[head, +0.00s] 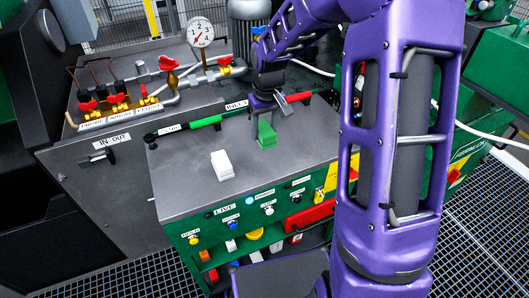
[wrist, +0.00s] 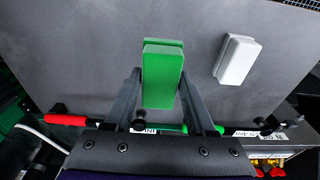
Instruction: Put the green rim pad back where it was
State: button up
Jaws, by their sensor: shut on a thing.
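The green rim pad (head: 266,134) is a small green block at the grey bench top (head: 200,195). My gripper (head: 266,103) is above it, pointing down. In the wrist view the green rim pad (wrist: 162,85) sits between the two dark fingers of my gripper (wrist: 160,78), which are shut on it. I cannot tell whether the pad's underside touches the bench top. A white pad (head: 222,165) of similar shape stands on the bench top to the left and nearer; it also shows at the right in the wrist view (wrist: 237,60).
A bar with a green sleeve (head: 194,125) and a red sleeve (head: 298,97) runs along the far bench edge. Behind it stand a pressure gauge (head: 200,32) and red-handled valves (head: 118,99). Knobs and labels line the bench front. The bench top around the white pad is clear.

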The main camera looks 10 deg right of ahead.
aim_at(266, 130)
jog(key=shift+f+b, duration=0.5)
jog(key=shift+f, duration=2.8)
jog(key=shift+f, duration=0.1)
jog(key=o, duration=1.2)
jog(key=r, duration=0.4)
jog(key=s+r+p, duration=0.1)
jog(key=r, duration=0.3)
jog(key=r+p, duration=0.1)
jog(key=r, duration=0.3)
jog(key=shift+s+d+r, duration=0.1)
jog(key=shift+s+d, duration=0.05)
jog(key=shift+s, duration=0.05)
